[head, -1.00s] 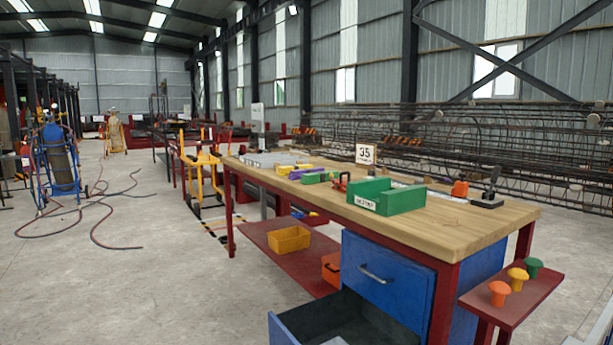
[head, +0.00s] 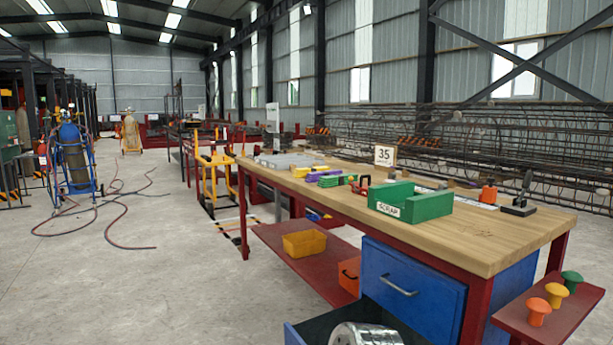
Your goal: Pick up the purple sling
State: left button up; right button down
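The purple sling (head: 321,176) appears as a small purple bundle on the wooden workbench (head: 460,238), towards its far left part. It lies beside a yellow bundle (head: 310,169) and a green bundle (head: 331,181). It is small in the picture, and I cannot tell whether the bundles touch.
A green scrap box (head: 420,203), a 35 sign (head: 385,155) and an orange item (head: 488,194) stand on the bench. A blue drawer (head: 307,335) is open below. A yellow bin (head: 304,243) sits on the lower shelf. Floor (head: 150,290) at left is mostly clear, with hoses.

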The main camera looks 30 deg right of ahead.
aim_at(312, 178)
jog(key=i, duration=2.35)
jog(key=i+z, duration=0.45)
jog(key=i+j+z, duration=0.2)
jog(key=z, duration=0.2)
jog(key=i+j+z, duration=0.45)
jog(key=k+l, duration=0.05)
jog(key=l, duration=0.05)
